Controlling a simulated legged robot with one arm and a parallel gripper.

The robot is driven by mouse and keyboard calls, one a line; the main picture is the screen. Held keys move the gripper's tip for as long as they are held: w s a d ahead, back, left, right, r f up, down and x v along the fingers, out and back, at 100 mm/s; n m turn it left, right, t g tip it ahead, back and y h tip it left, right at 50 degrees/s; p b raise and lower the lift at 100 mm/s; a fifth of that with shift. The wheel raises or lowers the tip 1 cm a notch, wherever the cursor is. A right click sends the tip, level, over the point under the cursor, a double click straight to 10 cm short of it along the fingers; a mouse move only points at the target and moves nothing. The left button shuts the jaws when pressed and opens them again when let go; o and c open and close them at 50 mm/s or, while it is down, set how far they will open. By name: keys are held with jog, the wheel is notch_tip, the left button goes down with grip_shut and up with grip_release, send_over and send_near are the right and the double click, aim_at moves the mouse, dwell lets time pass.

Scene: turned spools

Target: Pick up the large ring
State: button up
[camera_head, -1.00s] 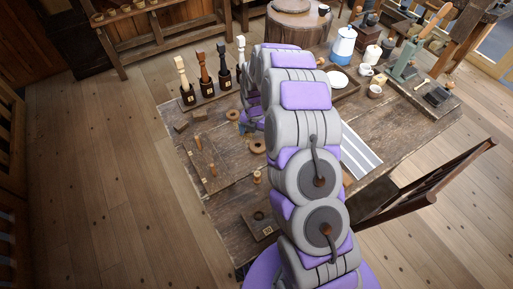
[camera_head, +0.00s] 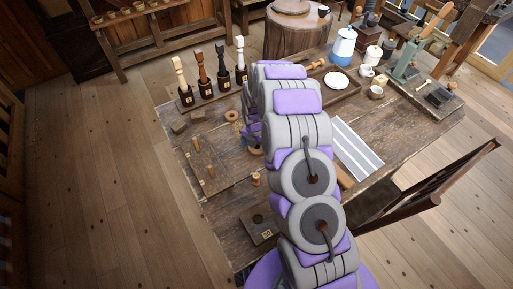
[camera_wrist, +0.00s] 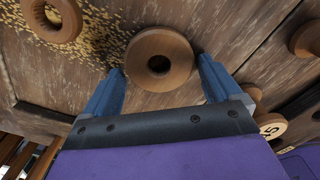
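In the wrist view a thick, round wooden ring (camera_wrist: 150,78) with a central hole lies flat on the table between the blue fingers of my gripper (camera_wrist: 161,65). The fingers are open, one on each side, with their tips close to its rim; contact cannot be told. A second ring (camera_wrist: 68,30) with a ridged inner edge lies at the upper left. Part of another round wooden piece (camera_wrist: 306,40) shows at the right edge. In the head view one ring (camera_head: 232,116) lies left of my arm and another (camera_head: 256,153) is partly covered by it.
Wood shavings (camera_wrist: 100,40) lie around the rings. A numbered disc (camera_wrist: 270,125) is near the right finger. In the head view, dark-based turned posts (camera_head: 203,85) stand at the back, and a striped cloth (camera_head: 357,150) and a tray lie right of my arm.

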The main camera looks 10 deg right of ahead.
jog(key=c, duration=0.9)
jog(key=shift+o, duration=0.2)
jog(key=shift+r, duration=0.15)
notch_tip(320, 180, up, 10)
jog(key=p, duration=0.2)
jog(key=shift+p, duration=0.3)
